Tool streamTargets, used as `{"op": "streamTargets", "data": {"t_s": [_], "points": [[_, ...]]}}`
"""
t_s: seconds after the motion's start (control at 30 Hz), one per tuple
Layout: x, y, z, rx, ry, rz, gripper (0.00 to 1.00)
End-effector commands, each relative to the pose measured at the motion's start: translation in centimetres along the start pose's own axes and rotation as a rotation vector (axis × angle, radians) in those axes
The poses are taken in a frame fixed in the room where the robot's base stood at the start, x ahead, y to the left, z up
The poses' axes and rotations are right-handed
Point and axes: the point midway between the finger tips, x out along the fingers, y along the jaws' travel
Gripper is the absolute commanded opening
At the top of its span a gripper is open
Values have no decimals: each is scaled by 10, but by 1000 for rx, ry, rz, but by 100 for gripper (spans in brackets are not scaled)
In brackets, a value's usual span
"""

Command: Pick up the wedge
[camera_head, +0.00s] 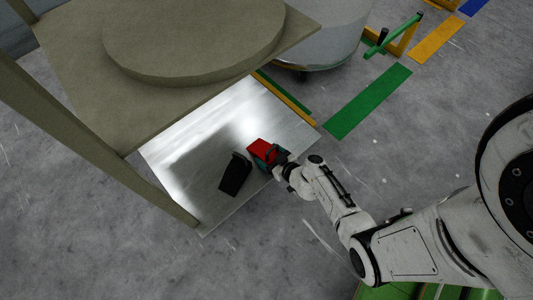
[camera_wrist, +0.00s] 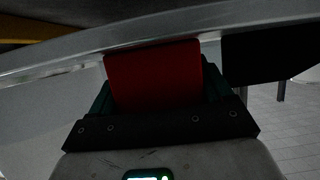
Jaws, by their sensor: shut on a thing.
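The red wedge (camera_head: 261,147) is at the end of my arm in the head view, over the right part of the low metal shelf. My gripper (camera_head: 269,156) is shut on it. In the wrist view the red wedge (camera_wrist: 155,72) fills the space between the dark teal fingers of my gripper (camera_wrist: 157,90). Its lower end is hidden by the black gripper body. I cannot tell whether it touches the shelf or is just above it.
A black block (camera_head: 236,174) lies on the shiny shelf (camera_head: 205,208), just left of my gripper. A beige upper board (camera_head: 75,75) with a round slab (camera_head: 190,45) overhangs the shelf. A beige post (camera_head: 90,125) stands left. Open grey floor lies right.

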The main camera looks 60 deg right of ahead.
Motion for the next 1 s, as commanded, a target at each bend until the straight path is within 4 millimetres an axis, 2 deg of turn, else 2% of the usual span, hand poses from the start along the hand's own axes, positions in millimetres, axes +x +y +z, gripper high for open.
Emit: {"op": "streamTargets", "data": {"t_s": [0.03, 0.2, 0.57, 0.73, 0.83, 1.0], "points": [[0, 0, 0, 0, 0, 0, 50], [0, 0, 0, 0, 0, 0, 34], [-2, 0, -6, -1, 2, 0, 34], [-8, 0, -20, -2, 2, -1, 34], [-14, -1, -35, -3, 2, -2, 34], [-42, 24, -62, -2, 3, 1, 34]]}}
